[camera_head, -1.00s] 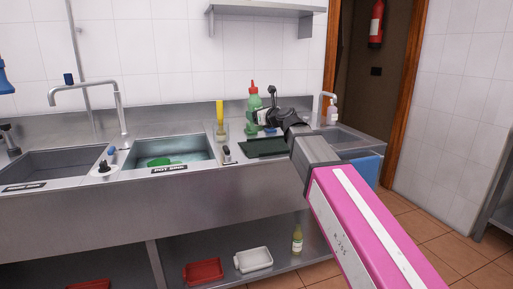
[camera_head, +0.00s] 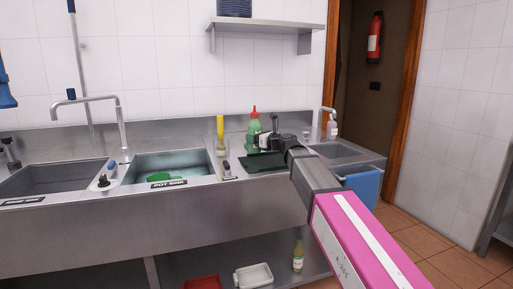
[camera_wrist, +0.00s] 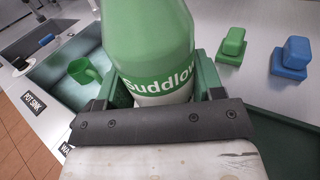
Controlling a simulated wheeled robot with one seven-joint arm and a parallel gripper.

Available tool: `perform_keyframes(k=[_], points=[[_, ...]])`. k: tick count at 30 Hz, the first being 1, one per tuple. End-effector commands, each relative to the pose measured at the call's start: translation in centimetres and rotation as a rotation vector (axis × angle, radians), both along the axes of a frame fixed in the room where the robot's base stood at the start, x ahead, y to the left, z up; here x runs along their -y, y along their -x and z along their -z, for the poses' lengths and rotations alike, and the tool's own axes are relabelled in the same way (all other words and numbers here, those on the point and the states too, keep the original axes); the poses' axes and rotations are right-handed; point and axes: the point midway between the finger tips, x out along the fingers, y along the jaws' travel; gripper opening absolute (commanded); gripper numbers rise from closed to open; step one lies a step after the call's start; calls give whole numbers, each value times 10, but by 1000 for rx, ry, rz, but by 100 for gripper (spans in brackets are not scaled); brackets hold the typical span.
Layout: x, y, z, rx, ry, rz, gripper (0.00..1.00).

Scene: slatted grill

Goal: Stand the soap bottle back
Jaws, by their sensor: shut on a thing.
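The soap bottle (camera_head: 254,127) is green with a red cap and stands upright at the back of the counter, right of the pot sink. My gripper (camera_head: 266,138) is beside it. In the wrist view, my gripper (camera_wrist: 160,94) is shut on the bottle (camera_wrist: 155,45), with green fingers on both sides of its white lower part and its "Suddlow" label facing me. The bottle's cap is out of the wrist view. Its base is hidden behind the gripper, so I cannot tell whether it touches the counter.
A yellow-handled brush in a holder (camera_head: 220,125) stands left of the bottle. A dark green tray (camera_head: 258,163) lies in front. Green (camera_wrist: 232,44) and blue (camera_wrist: 292,57) blocks sit to the right in the wrist view. A small basin (camera_head: 340,151) with a tap is farther right.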

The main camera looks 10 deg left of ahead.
Motion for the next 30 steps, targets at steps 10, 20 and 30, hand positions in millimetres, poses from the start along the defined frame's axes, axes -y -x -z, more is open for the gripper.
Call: perform_keyframes(k=[10,20,30], points=[[3,-6,24,-2,0,-1,53],[3,-6,44,1,0,-1,53],[3,-6,47,0,0,-1,87]])
